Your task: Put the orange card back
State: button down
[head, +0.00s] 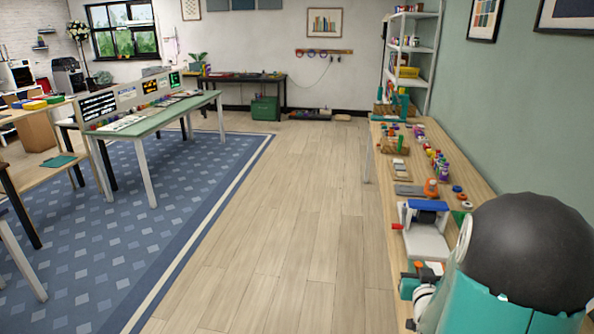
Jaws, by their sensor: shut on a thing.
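A large black and teal rounded body, which seems to be part of my arm, fills the lower right corner.
A blue rug (195,185) lies left. The wooden floor (300,215) between is clear.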

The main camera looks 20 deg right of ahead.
jog(key=w+a+f+n+y, duration=0.2)
jog(key=w+a+f, duration=0.2)
jog(key=a, duration=0.7)
jog(key=w+a+f+n+t+y, duration=0.1)
jog(key=w+a+f+n+y, duration=0.1)
jog(key=w+a+f, duration=0.3)
jog(key=w+a+f+n+t+y, duration=0.1)
jog(key=w+a+f+y, duration=0.3)
jog(key=a+f, duration=0.7)
jog(key=w+a+n, duration=0.1)
jog(key=a, duration=0.7)
jog(key=shift+a+f, duration=0.2)
jog(key=shift+f, duration=0.05)
